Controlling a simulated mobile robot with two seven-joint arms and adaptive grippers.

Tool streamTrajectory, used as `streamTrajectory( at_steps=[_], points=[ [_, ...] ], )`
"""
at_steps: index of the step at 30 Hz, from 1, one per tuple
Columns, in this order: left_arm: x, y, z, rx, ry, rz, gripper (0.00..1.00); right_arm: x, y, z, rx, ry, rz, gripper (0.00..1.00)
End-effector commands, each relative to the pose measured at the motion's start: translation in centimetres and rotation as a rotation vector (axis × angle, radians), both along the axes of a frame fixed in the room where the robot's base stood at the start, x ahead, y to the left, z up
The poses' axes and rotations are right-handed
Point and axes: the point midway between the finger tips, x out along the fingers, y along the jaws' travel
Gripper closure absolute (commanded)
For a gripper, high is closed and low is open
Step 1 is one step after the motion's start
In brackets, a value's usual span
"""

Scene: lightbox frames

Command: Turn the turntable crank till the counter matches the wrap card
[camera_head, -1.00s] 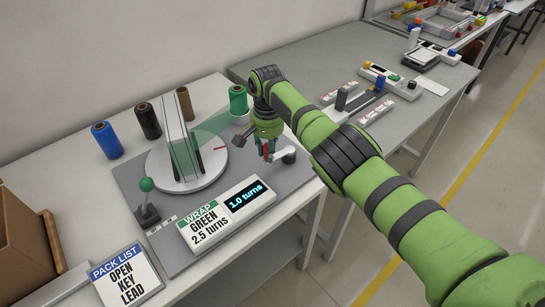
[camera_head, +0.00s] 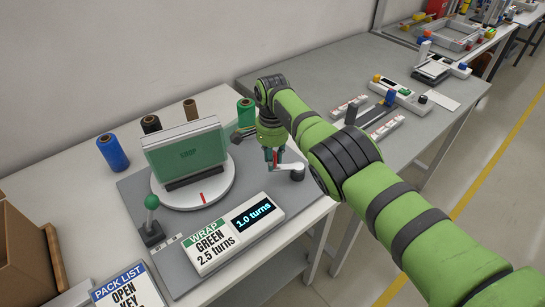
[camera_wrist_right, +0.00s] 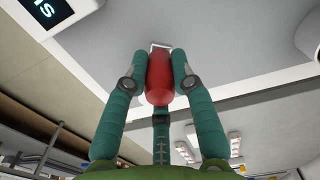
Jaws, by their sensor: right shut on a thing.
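My right gripper (camera_head: 272,158) is shut on the red crank handle (camera_wrist_right: 160,80), with fingers on both sides of it in the right wrist view. The white crank arm (camera_head: 287,167) runs right from the handle to its hub. The turntable (camera_head: 220,188) is a white disc with a red mark, now at its front. It bears a flat upright panel (camera_head: 185,150) wrapped in green film. The counter (camera_head: 252,213) reads 1.0 turns. The wrap card (camera_head: 214,246) reads WRAP GREEN 2.5 turns. My left gripper is not in view.
A green spool (camera_head: 246,112) stands behind the turntable; blue (camera_head: 113,152), black and brown spools stand at the back left. A green-knobbed lever (camera_head: 152,215) is at the front left. A pack list card (camera_head: 125,290) and a cardboard box (camera_head: 25,255) are at left.

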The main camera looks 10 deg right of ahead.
Motion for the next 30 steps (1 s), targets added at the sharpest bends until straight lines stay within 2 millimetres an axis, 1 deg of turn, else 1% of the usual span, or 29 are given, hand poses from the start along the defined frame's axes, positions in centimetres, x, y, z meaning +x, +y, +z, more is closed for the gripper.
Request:
streamTrajectory(
  at_steps=[8,9,10,19,23,26,30],
  points=[
    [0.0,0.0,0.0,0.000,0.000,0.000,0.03,0.2,0.2,0.2,0.003,-0.010,0.004,1.00],
    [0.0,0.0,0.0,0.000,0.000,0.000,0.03,0.2,0.2,0.2,0.003,-0.010,0.004,0.62],
    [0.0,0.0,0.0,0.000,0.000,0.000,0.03,0.2,0.2,0.2,0.002,-0.010,0.004,0.50],
    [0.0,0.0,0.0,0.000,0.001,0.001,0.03,0.1,0.0,0.1,0.000,-0.005,0.002,0.50],
    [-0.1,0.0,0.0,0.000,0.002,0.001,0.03,0.1,0.0,0.4,0.001,-0.005,0.002,0.50],
    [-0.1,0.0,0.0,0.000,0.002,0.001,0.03,0.2,0.1,1.1,0.003,-0.005,0.004,0.50],
    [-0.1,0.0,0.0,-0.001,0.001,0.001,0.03,0.1,0.0,2.8,0.001,-0.008,0.003,0.50]
  ],
)
